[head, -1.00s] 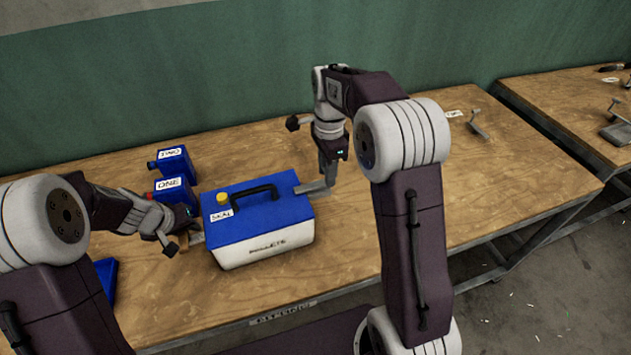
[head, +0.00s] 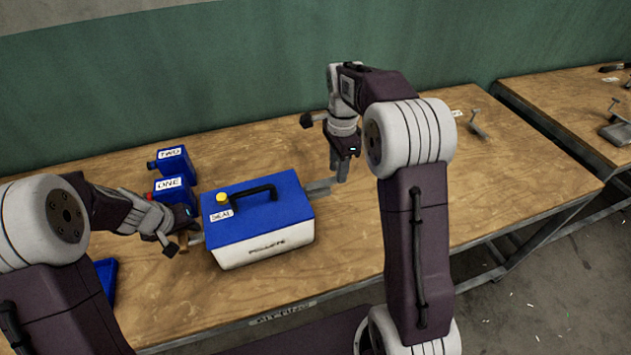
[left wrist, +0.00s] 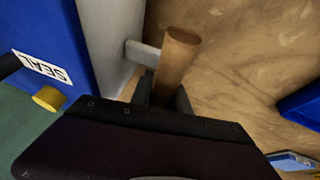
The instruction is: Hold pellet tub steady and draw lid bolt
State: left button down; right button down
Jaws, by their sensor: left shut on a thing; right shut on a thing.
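The pellet tub (head: 268,250) is white with a blue lid (head: 262,214) carrying a black handle, a yellow knob (head: 222,198) and a SEAL label. It stands upright on the table. My left gripper (head: 181,241) is at the tub's left side, shut on a wooden grip (left wrist: 176,58) that a short metal bracket (left wrist: 143,52) joins to the tub wall in the left wrist view. My right gripper (head: 339,174) points down beside the tub's right end, shut on the grey lid bolt (head: 318,187). The bolt sticks out to the right; its inner end is hidden.
Two blue jugs marked ONE (head: 172,191) and TWO (head: 174,163) stand behind my left gripper. A blue tray (head: 106,276) lies at the left, partly hidden by my arm.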

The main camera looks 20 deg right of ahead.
jog(key=shift+d, duration=0.4)
jog(key=c, duration=0.9)
grip_release()
notch_tip(320, 180, up, 12)
jog(key=shift+r, duration=0.1)
pick_arm(q)
jog(key=c, duration=1.2)
grip_release()
jog(key=shift+o, duration=0.2)
